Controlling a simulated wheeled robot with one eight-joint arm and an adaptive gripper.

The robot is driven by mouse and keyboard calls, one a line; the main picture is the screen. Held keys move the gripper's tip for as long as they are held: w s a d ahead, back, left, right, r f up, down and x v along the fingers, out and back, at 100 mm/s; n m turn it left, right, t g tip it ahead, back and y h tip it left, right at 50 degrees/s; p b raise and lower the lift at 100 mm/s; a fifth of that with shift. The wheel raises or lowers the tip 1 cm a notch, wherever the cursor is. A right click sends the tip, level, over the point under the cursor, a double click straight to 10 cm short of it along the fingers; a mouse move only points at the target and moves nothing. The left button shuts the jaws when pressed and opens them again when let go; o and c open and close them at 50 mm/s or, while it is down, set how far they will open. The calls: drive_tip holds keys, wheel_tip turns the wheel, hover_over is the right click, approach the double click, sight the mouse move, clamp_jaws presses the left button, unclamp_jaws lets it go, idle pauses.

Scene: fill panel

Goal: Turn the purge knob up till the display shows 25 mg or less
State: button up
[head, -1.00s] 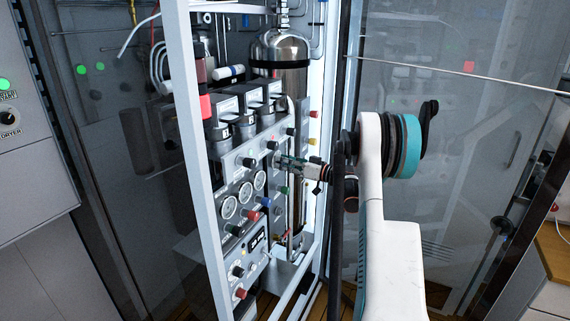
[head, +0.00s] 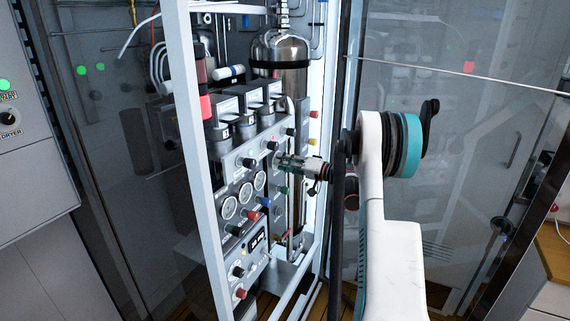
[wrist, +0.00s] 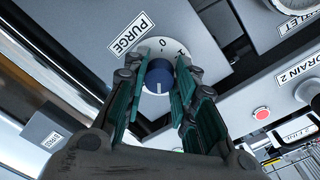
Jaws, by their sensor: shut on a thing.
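The purge knob (wrist: 158,76) is a round dark blue knob on a white dial in the wrist view, beside a "PURGE" label (wrist: 129,33). A "0" shows on the dial above it. My gripper (wrist: 161,70) has its two teal-padded fingers on either side of the knob, shut on it. In the head view my gripper (head: 287,163) reaches the panel from the right and hides the knob. A small dark display (head: 257,241) sits low on the panel; its reading is too small to make out.
Several gauges (head: 228,207) and coloured knobs sit close around on the panel (head: 237,178). A pale frame post (head: 188,105) stands at left. In the wrist view a red button (wrist: 262,113) and a "DRAIN 2" label (wrist: 294,70) lie right of the fingers.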

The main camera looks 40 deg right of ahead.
drive_tip(key=shift+m, duration=0.6)
drive_tip(key=o, duration=1.1)
drive_tip(key=shift+c, duration=0.2)
drive_tip(key=v, duration=1.2)
